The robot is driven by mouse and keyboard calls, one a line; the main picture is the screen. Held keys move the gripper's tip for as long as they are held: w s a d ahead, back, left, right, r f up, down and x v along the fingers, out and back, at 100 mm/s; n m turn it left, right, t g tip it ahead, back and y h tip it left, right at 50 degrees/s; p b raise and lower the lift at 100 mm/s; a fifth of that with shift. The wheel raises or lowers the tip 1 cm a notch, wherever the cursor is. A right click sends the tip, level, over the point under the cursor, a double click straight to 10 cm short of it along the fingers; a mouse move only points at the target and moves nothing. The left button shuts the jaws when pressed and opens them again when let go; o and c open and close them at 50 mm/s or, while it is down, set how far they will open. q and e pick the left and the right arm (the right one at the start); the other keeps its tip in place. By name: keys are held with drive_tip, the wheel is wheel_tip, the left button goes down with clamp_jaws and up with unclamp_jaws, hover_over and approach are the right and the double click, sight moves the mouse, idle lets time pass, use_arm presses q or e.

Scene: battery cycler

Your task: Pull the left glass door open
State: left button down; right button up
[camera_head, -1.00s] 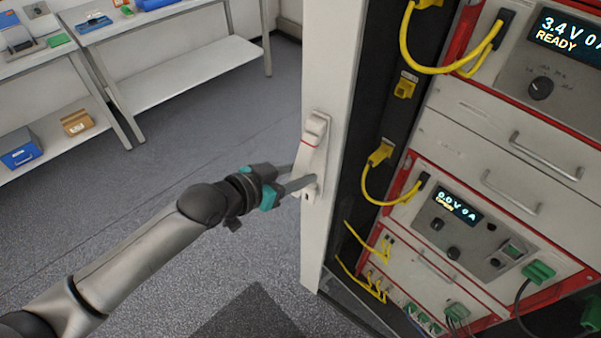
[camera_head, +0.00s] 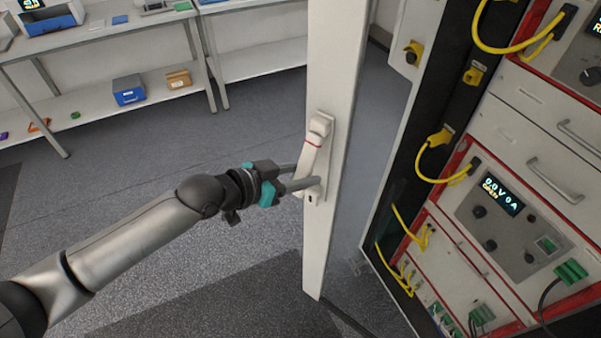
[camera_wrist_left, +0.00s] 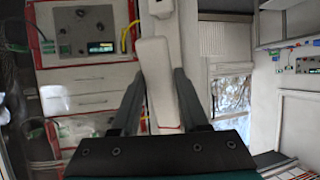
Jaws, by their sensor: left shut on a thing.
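The left glass door shows its white frame (camera_head: 343,70) upright in the middle of the head view, standing away from the cabinet with a gap between them. Its white handle (camera_head: 320,140) has a red band. My left gripper (camera_head: 302,176) reaches in from the left and is shut on the lower part of the handle. In the left wrist view the handle (camera_wrist_left: 157,80) lies between the two dark fingers of the gripper (camera_wrist_left: 158,95). My right gripper is in neither view.
The cabinet (camera_head: 500,140) at the right holds cycler units with yellow cables (camera_head: 440,165), red trim and drawer handles. A shelf bench (camera_head: 110,40) with a blue box (camera_head: 128,90) and a cardboard box (camera_head: 178,79) stands at the back left. The grey floor (camera_head: 130,170) to the left is clear.

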use_arm(q)
drive_tip(key=shift+d+f, duration=0.15)
drive_tip(key=shift+d, duration=0.05)
drive_tip(key=c, duration=0.5)
unclamp_jaws()
drive_tip(key=shift+c, duration=0.2)
drive_tip(key=shift+o, duration=0.3)
drive_tip(key=shift+w, duration=0.15)
drive_tip(key=shift+a, duration=0.1)
drive_tip(key=v, duration=1.5)
drive_tip(key=shift+b, duration=0.45)
